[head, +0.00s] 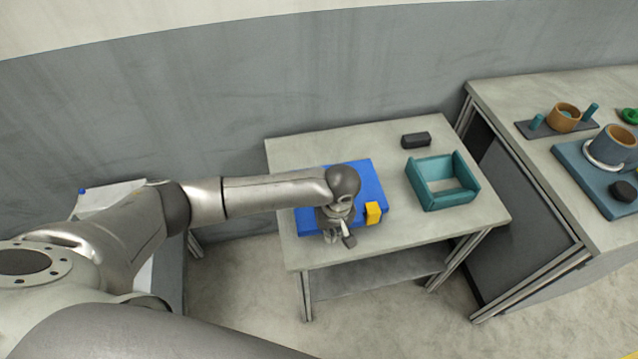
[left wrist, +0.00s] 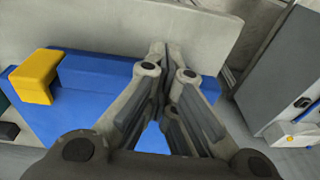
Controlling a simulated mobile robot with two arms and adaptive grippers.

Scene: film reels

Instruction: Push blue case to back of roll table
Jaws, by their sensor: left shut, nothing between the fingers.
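The blue case (head: 369,180) lies flat on the roll table (head: 298,149), on its left half. A yellow latch (head: 373,213) sits on the case's near edge. My left arm reaches over the case and hides part of it. My left gripper (head: 338,238) is shut and empty at the case's near side, pointing down. In the left wrist view, the blue case (left wrist: 92,75) and yellow latch (left wrist: 36,76) show beside the shut fingers (left wrist: 160,55). I cannot tell whether the fingers touch the case. My right gripper is not in view.
A teal open frame (head: 442,181) stands on the table's right side, with a small dark block (head: 416,139) behind it. A bare strip of table lies behind the case, before the grey wall (head: 230,90). A larger workbench (head: 500,100) with parts stands at the right.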

